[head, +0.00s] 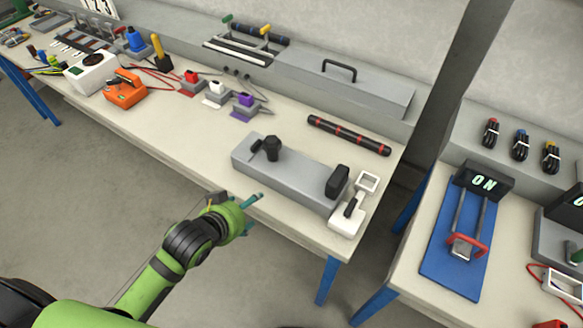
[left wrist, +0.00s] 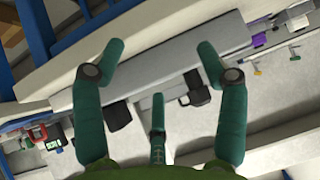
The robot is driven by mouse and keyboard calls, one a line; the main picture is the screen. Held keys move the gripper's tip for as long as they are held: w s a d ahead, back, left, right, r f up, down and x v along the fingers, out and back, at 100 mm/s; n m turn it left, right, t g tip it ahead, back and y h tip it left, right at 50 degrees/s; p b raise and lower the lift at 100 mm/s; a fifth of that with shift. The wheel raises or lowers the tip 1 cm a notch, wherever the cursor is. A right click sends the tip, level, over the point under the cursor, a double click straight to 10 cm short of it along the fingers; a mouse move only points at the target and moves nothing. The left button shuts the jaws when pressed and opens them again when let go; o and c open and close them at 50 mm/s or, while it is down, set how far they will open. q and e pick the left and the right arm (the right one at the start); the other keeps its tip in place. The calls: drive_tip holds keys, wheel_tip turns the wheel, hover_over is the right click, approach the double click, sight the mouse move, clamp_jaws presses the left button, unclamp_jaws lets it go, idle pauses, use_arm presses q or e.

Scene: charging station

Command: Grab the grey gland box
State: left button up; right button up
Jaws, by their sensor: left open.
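A long grey box (head: 285,178) lies near the front edge of the workbench, with a black knob at its left end and a black block at its right end; I take it as the gland box. It also shows in the left wrist view (left wrist: 165,68), beyond my fingers. My left gripper (head: 252,203) is just off the bench's front edge, in front of the box's left half and apart from it. In the left wrist view the left gripper (left wrist: 162,50) has its fingers spread, with nothing between them. My right gripper is out of view.
A white device with a square ring (head: 350,208) stands at the box's right end. A black and red rod (head: 349,135) lies behind. A grey case with a black handle (head: 345,88) is at the back. A second table (head: 415,255) stands right, across a gap.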

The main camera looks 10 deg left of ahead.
sight(267, 148)
use_arm(q)
drive_tip(key=w+r+t+h, duration=0.1)
drive_tip(key=w+r, duration=0.1)
drive_tip(key=w, duration=0.1)
drive_tip(key=w+r+t+h, duration=0.1)
drive_tip(key=w+r, duration=0.2)
drive_tip(key=w+r+m+t+h, duration=0.1)
drive_tip(key=w+r, duration=0.1)
drive_tip(key=w, duration=0.2)
drive_tip(key=shift+d+r+t+p, duration=0.2)
drive_tip(key=shift+t+p, duration=0.1)
drive_tip(key=shift+t, duration=0.1)
drive_tip(key=p+x, duration=0.1)
drive_tip(key=x, duration=0.3)
drive_tip(key=shift+w+d, duration=0.1)
drive_tip(key=shift+w+d+f, duration=0.1)
drive_tip(key=shift+w+f, duration=0.1)
drive_tip(key=shift+w, duration=0.15)
clamp_jaws()
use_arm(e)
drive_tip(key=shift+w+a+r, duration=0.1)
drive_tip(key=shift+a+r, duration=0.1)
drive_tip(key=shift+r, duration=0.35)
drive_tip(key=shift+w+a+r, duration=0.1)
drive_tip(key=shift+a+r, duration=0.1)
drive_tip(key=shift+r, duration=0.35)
